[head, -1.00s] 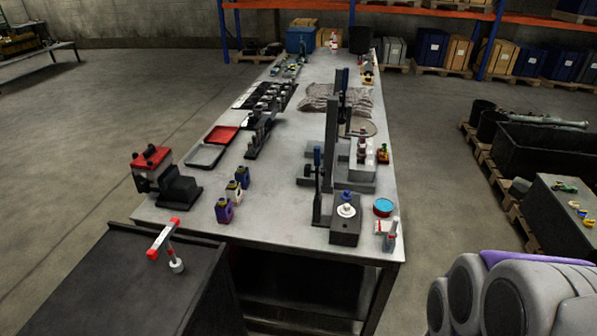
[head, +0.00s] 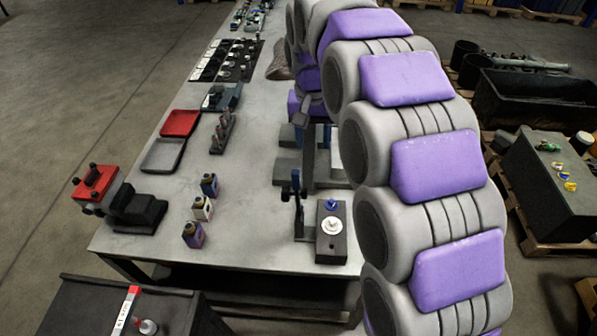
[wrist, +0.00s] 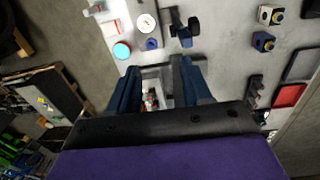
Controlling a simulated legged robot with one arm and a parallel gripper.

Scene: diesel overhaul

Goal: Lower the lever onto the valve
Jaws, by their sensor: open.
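A dark block (head: 331,246) sits near the bench's front edge, with a white round valve part (head: 333,227) and a blue knob (head: 332,204) on top. Just left of it, the blue-handled lever (head: 295,183) stands upright on its dark stand. In the wrist view the block (wrist: 148,31) is at the top, with the lever assembly (wrist: 183,30) to its right. My gripper (wrist: 158,70) is open and empty, apart from both, its blue fingers pointing towards the bench. In the head view my arm hides much of the gripper and the bench's right side.
A cyan tin (wrist: 122,50) is beside the block. The bench between bottles and lever is clear.

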